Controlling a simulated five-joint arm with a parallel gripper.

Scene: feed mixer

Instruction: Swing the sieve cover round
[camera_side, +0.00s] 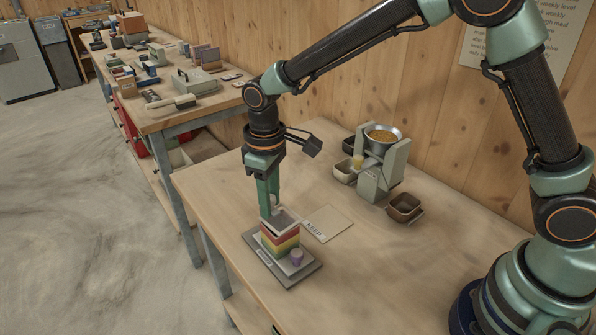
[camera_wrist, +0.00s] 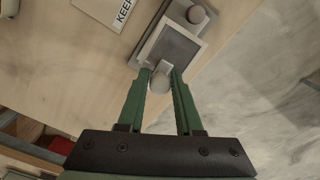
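The sieve stack (camera_side: 281,241), with yellow, red and green layers, stands on a dark base plate (camera_side: 303,272) near the table's front edge. A grey square sieve cover (camera_side: 281,221) lies on top; the wrist view shows it too (camera_wrist: 172,51). A pale round knob (camera_wrist: 160,77) is at the cover's near edge. My gripper (camera_wrist: 162,72) points down with one finger on each side of this knob. Whether the fingers press on it or leave a thin gap is unclear. A small purple-grey peg (camera_side: 297,257) stands beside the stack, also in the wrist view (camera_wrist: 197,14).
A card marked KEEP (camera_side: 327,223) lies flat behind the stack. A mixer with a bowl of yellow feed (camera_side: 382,135) stands farther back, with a brown tray (camera_side: 404,207) to its right. The table's front right is clear. Another bench (camera_side: 190,112) holds assorted items.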

